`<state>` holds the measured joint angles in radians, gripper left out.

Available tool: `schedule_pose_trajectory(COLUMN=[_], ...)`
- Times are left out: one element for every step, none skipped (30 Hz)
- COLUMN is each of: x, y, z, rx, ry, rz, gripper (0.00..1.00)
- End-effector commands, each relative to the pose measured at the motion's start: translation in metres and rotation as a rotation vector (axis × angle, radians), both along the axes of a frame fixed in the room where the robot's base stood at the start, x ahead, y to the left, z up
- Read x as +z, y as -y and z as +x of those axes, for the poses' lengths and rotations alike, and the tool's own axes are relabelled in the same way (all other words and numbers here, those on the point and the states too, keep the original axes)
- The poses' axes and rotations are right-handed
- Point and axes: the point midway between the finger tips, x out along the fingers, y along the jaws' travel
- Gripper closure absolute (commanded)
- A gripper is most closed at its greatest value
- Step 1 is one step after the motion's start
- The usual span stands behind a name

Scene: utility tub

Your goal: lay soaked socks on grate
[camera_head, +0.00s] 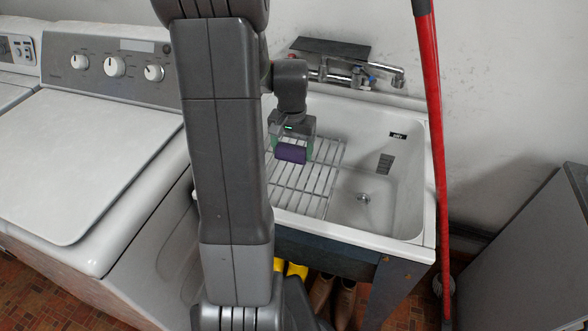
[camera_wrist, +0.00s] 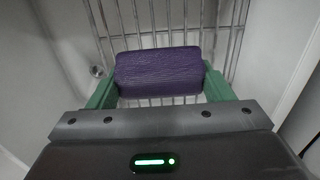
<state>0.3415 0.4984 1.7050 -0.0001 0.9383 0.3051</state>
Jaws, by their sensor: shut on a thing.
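A purple rolled sock (camera_head: 291,153) is in my gripper (camera_head: 293,147), over the left part of the tub. The sock also shows between the two green fingers of my gripper (camera_wrist: 160,88) in the wrist view (camera_wrist: 158,72). My gripper is shut on it from both sides. The wire grate (camera_head: 312,190) lies in the left half of the white tub, and its bars run behind the sock in the wrist view (camera_wrist: 148,22). I cannot tell whether the sock touches the bars. No other sock shows. My arm hides the left end of the tub in the head view.
The tub (camera_head: 408,180) has a bare basin with a drain (camera_head: 363,198) right of the grate. A faucet (camera_head: 365,78) stands at its back. A red pole (camera_head: 436,130) rises at the right. A white washer (camera_head: 85,150) stands left. Yellow and brown boots (camera_head: 344,303) stand below.

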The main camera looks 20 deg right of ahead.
Motion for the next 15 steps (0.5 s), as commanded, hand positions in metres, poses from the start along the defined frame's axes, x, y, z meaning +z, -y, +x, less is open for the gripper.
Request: schedule_pose_trajectory(x=[-0.007,-0.009,-0.012,-0.015,-0.019,-0.026,-0.032,-0.038,-0.045,-0.051,-0.056,-0.061,-0.065,-0.067,-0.07], y=[0.0,0.0,0.0,0.0,0.0,0.0,0.0,0.0,0.0,0.0,0.0,0.0,0.0,0.0,0.0], z=[0.0,0.0,0.0,0.0,-0.001,-0.001,-0.001,-0.001,-0.001,-0.001,-0.001,-0.001,-0.001,-0.001,0.0], rx=[0.0,0.0,0.0,0.0,0.0,0.0,0.0,0.0,0.0,0.0,0.0,0.0,0.0,0.0,0.0], ry=[0.001,0.0,-0.001,-0.002,-0.003,-0.004,-0.005,-0.005,-0.005,-0.004,-0.004,-0.004,-0.003,-0.003,-0.002], rz=[-0.001,0.0,0.001,0.0,0.001,0.002,0.001,0.001,0.001,0.002,0.002,0.002,0.001,0.001,0.0], gripper=[0.52,0.52,0.52,0.52,0.52,0.52,0.52,0.52,0.52,0.52,0.52,0.52,0.52,0.52,0.52])
